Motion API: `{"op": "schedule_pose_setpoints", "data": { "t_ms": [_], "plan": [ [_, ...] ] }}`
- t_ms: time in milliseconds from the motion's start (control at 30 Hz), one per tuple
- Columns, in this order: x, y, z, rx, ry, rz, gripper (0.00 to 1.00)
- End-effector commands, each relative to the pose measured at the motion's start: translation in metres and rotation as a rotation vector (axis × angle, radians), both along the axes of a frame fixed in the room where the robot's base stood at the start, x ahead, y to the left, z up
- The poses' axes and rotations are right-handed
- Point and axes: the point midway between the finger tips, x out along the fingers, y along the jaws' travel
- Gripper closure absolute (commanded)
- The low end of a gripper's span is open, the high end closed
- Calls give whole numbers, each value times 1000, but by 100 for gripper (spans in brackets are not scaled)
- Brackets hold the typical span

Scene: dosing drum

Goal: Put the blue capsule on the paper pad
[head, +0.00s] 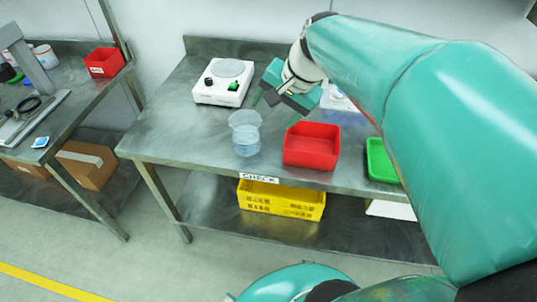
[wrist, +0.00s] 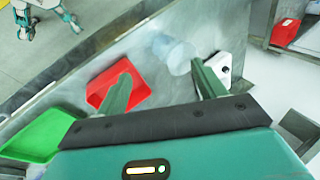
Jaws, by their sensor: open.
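I cannot make out the blue capsule in either view. I cannot pick out the paper pad with certainty either; a small blue-and-white item (head: 40,142) lies at the front edge of the left table, too small to identify. My gripper (head: 278,107) is open above the middle table, behind the clear beaker and the red bin. In the wrist view my two green fingers (wrist: 160,72) are spread apart with nothing visibly held between them.
A clear beaker (head: 245,134), a red bin (head: 312,147) and a green tray (head: 381,161) stand along the table's front. A white device with a round plate (head: 222,84) stands behind. A second red bin (head: 104,62) is on the left table. The table's left end is clear.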

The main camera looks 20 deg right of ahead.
Motion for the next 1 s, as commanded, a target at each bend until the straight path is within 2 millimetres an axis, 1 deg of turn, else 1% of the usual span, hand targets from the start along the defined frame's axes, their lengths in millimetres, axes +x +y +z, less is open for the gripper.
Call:
{"op": "schedule_pose_setpoints", "data": {
  "t_ms": [33, 100, 200, 300, 400, 500, 567, 1000],
  "plan": [
    [-17, 15, 2, -65, -26, 84, 30],
    [-39, 29, 0, -160, -57, 205, 30],
    [-69, 45, -5, -298, -104, 372, 30],
    [-93, 54, -10, -422, -149, 518, 30],
    [-109, 59, -16, -512, -180, 621, 30],
    [-116, 60, -18, -561, -196, 674, 30],
    [-118, 60, -20, -573, -198, 686, 30],
    [-117, 60, -19, -572, -197, 684, 30]
  ]
}}
